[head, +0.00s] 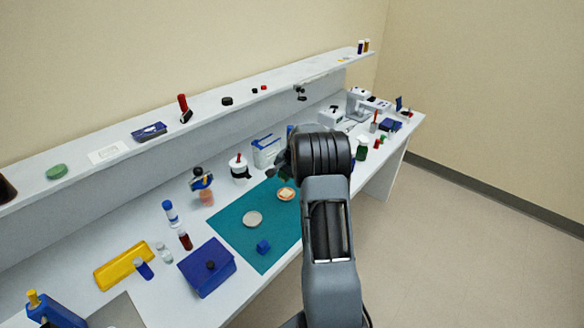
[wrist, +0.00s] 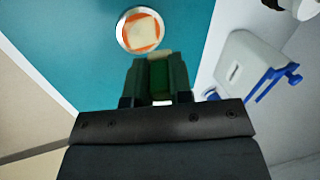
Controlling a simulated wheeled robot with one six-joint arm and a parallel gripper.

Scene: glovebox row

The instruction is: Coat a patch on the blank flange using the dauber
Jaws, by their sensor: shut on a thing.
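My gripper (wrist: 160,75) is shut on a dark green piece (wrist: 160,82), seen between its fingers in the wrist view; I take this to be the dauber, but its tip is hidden. A round disc (wrist: 140,30) with a silvery rim and a cream square over orange lies on the teal mat, just beyond the fingertips in that view; I take it to be the blank flange. It also shows in the head view (head: 286,195), beside my arm. My gripper (head: 282,170) is dark and partly hidden by my wrist there. I cannot tell whether the held piece touches the disc.
On the teal mat (head: 230,228) lie a plain pale disc (head: 253,219) and a blue block (head: 263,247). A white container with blue clips (head: 266,150) and a white pot (head: 239,170) stand behind. A blue box (head: 207,268) is left of the mat.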

